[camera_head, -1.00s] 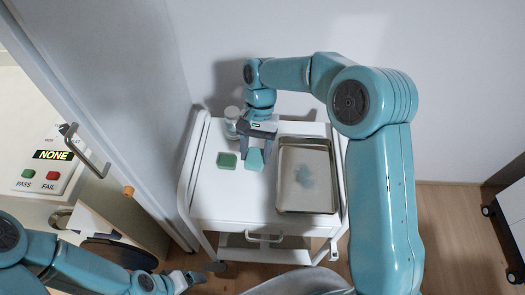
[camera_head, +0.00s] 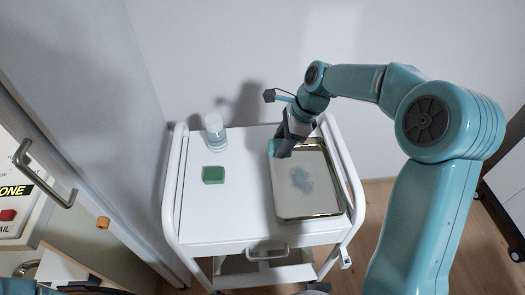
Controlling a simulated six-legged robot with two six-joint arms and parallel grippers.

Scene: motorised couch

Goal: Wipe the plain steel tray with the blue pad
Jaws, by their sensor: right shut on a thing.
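The plain steel tray (camera_head: 283,208) lies on the right part of a white cart top, with a bluish smudge (camera_head: 302,180) on its floor. My right gripper (camera_head: 279,149) is shut on the blue pad (camera_head: 272,147), at the tray's far left corner. The gripper hides much of the pad. I cannot tell whether the pad touches the tray. My left gripper is out of view; only a bit of that arm shows at the bottom left edge.
A green pad (camera_head: 213,174) lies on the cart (camera_head: 225,220), left of the tray. A white-capped bottle (camera_head: 215,132) stands behind it. The cart top is clear in front of the green pad. A cabinet with a handle (camera_head: 40,175) stands at the left.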

